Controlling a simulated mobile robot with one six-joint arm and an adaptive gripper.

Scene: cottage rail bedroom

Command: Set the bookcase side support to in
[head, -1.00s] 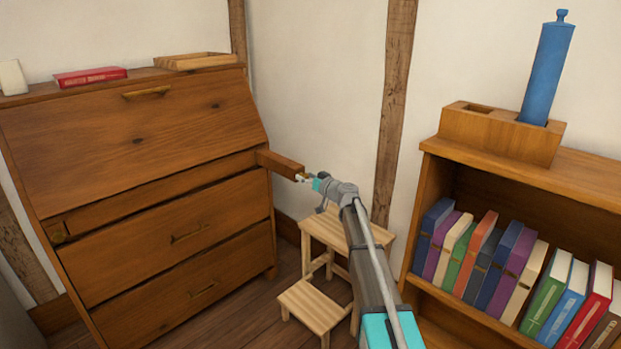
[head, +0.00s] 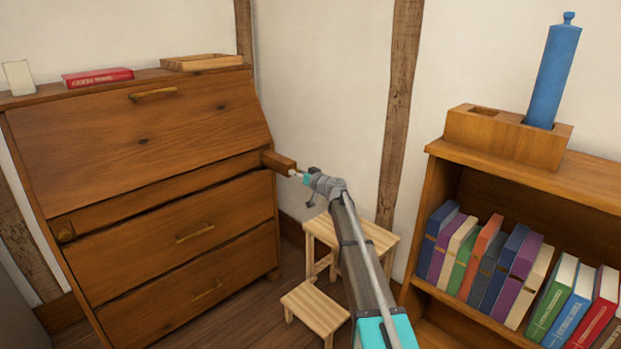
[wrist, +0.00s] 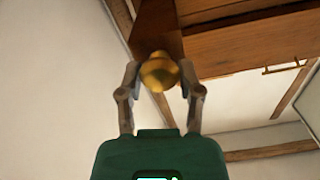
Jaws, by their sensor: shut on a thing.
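The bookcase side support (head: 277,161) is a brown wooden bar sticking out of the right front of the slant-front desk (head: 150,190), below its closed lid. It stands part way out. My gripper (head: 300,175) is at the bar's outer end. In the wrist view the bar (wrist: 158,28) ends in a round brass knob (wrist: 159,70). My gripper's fingers (wrist: 161,76) are shut on that knob, one on each side. The other side support (head: 65,233), with a brass knob, sits in at the desk's left.
A small wooden step stool (head: 318,308) stands on the floor below my arm. The bookcase (head: 575,175) with several books is at the right, a wooden holder with a blue cylinder on top. A red book (head: 98,77) and a tray (head: 201,62) lie on the desk top.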

